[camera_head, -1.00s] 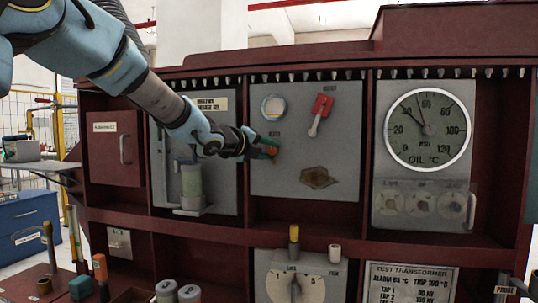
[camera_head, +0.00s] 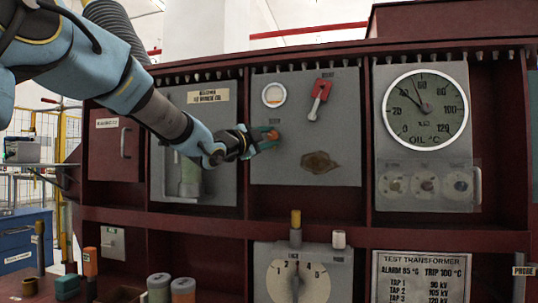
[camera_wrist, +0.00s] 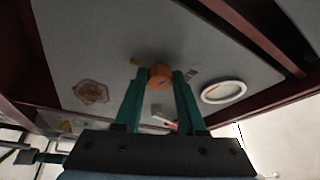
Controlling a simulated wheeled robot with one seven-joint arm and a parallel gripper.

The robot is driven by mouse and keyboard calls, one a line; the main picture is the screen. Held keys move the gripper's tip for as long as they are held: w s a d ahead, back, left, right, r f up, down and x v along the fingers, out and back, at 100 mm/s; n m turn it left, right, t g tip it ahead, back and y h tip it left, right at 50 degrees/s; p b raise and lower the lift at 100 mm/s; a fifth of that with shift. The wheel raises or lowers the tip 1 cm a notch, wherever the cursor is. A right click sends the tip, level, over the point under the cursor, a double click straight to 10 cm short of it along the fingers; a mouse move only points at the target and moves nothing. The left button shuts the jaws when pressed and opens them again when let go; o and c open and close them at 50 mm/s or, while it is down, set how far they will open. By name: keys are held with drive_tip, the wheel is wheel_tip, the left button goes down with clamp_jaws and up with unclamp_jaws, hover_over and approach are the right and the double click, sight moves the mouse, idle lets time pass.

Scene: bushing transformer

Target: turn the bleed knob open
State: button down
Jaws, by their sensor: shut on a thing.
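The bleed knob is a small orange-red round knob (camera_head: 272,135) on the grey panel (camera_head: 335,135), below a round sight glass (camera_head: 273,95). My gripper (camera_head: 267,140) reaches it from the left, with its green fingers at the knob. In the wrist view the orange knob (camera_wrist: 160,76) sits between the two green fingertips (camera_wrist: 159,79), which are closed on its sides. The fingers partly cover the knob in the head view, and I cannot tell its turn angle.
A red-handled lever (camera_head: 320,92) sits right of the sight glass. A brown stained fitting (camera_head: 319,163) is below. A large dial gauge (camera_head: 426,108) is at right. A selector dial (camera_head: 297,280) and a yellow-topped post (camera_head: 295,225) stand below the panel.

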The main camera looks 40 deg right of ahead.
drive_tip(key=n+b, duration=0.1)
drive_tip(key=b, duration=0.1)
drive_tip(key=n+t+b, duration=0.1)
drive_tip(key=n+b, duration=0.1)
drive_tip(key=shift+f+n+h, duration=0.3)
drive_tip(key=shift+f+h, duration=0.1)
drive_tip(key=shift+r+n+t+b, duration=0.1)
drive_tip(key=shift+n+t+b, duration=0.5)
drive_tip(key=shift+n+b, duration=0.15)
drive_tip(key=shift+r, duration=0.1)
drive_tip(key=c, duration=0.5)
unclamp_jaws()
drive_tip(key=shift+s, duration=0.1)
drive_tip(key=b+v, duration=0.2)
drive_tip(key=v, duration=0.8)
drive_tip(key=shift+a, duration=0.3)
